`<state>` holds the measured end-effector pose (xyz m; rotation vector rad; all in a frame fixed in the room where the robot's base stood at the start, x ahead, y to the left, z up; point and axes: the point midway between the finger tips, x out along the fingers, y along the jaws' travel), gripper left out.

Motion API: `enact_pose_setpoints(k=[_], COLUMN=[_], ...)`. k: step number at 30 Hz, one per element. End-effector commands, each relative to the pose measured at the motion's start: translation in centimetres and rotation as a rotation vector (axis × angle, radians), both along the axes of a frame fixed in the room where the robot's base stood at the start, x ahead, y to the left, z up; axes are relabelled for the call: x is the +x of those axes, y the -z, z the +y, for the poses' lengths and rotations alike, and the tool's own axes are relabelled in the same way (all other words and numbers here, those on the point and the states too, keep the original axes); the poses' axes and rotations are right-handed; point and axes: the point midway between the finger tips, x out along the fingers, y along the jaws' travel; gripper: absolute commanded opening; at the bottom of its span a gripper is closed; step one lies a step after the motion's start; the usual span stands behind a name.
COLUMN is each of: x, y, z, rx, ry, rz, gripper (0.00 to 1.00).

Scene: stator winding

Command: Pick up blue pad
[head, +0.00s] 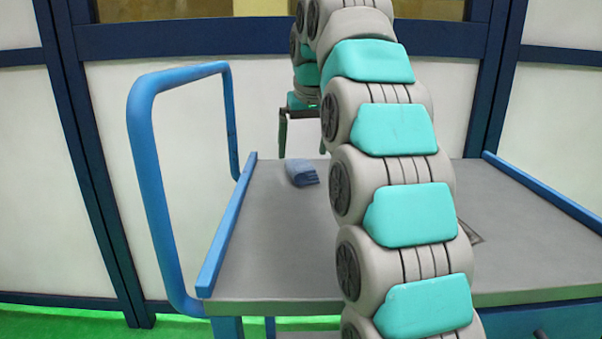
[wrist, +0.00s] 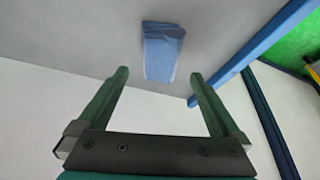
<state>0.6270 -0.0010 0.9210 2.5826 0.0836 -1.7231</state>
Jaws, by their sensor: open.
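The blue pad (head: 302,173) lies on the grey top of the cart (head: 270,235), towards its far left part. In the wrist view the pad (wrist: 161,52) shows as a small folded blue piece near the top middle, ahead of the fingertips. My gripper (wrist: 158,76) is open and empty, with its two green fingers apart. The pad lies beyond the gap between them and is not touched. In the head view my gripper (head: 299,140) hangs at the far side of the cart, behind and slightly above the pad, partly hidden by my arm.
A blue rail (head: 228,225) edges the cart's left side, with a blue push handle (head: 150,150) beside it. Another blue rail (head: 540,190) edges the right side. A flat dark item (head: 468,233) lies partly behind my arm. The cart top around the pad is clear.

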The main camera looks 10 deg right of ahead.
Motion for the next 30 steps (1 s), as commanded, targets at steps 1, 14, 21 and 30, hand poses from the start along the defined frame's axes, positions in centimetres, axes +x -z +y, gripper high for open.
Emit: enact_pose_setpoints(k=[1, 14, 21, 30], x=[0.0, 1.0, 1.3, 1.3], y=[0.2, 4.0, 4.8, 4.8], z=[0.0, 0.0, 0.1, 0.1], rx=[0.0, 0.0, 0.0, 0.0], ry=[0.0, 0.001, 0.001, 0.001], rz=[0.001, 0.002, 0.002, 0.002], gripper=[1.0, 1.0, 1.0, 1.0])
